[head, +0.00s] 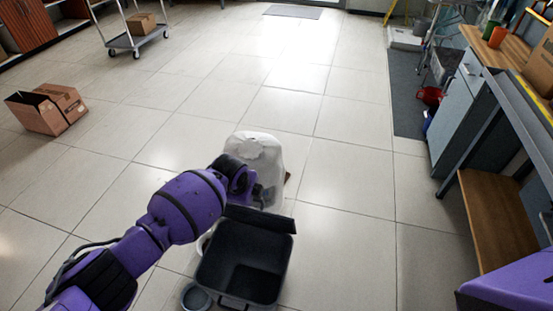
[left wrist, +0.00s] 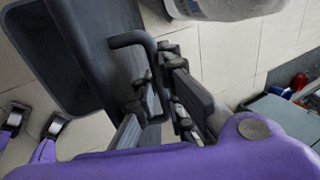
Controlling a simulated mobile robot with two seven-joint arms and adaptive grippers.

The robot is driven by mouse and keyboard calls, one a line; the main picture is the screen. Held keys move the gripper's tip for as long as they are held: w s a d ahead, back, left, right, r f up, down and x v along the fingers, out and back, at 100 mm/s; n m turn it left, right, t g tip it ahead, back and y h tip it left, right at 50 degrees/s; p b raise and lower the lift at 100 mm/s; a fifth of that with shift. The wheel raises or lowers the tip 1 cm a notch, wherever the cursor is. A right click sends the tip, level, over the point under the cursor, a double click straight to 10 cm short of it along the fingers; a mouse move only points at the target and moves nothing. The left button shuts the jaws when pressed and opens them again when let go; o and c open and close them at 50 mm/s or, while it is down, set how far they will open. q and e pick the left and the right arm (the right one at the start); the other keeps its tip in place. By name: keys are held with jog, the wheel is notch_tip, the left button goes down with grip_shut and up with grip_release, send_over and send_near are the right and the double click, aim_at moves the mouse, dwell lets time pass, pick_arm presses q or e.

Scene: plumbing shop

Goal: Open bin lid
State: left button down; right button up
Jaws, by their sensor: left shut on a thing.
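The dark grey bin (head: 243,268) stands on the floor at the bottom middle of the head view, its inside open to view. Its lid (head: 258,218) is raised along the bin's far edge; it shows as a dark panel in the left wrist view (left wrist: 98,50). My left gripper (head: 264,194) is at the far side of the lid. In the left wrist view my left gripper (left wrist: 160,90) is shut on the lid's bent dark handle (left wrist: 132,39).
A white rounded container (head: 258,155) stands just behind the lid, close to my left gripper. A small grey round vessel (head: 196,298) is beside the bin. A workbench (head: 465,100) lines the right. A cardboard box (head: 47,108) lies far left; much floor between is clear.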

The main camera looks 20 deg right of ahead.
pick_arm(q)
jog(key=shift+w+d+r, duration=0.15)
jog(key=shift+w+d, duration=0.3)
jog(key=shift+w, duration=0.2)
pick_arm(e)
jog(key=shift+w, duration=0.55)
pick_arm(q)
jog(key=c, duration=2.1)
grip_release()
pick_arm(e)
jog(key=shift+s+f, duration=0.1)
jog(key=shift+s, duration=0.05)
pick_arm(q)
jog(key=v, duration=1.2)
pick_arm(e)
jog(key=shift+t, duration=0.4)
jog(key=w, duration=0.4)
jog(key=shift+w+a+r, duration=0.1)
jog(key=shift+a+r, duration=0.15)
jog(key=shift+a, duration=0.15)
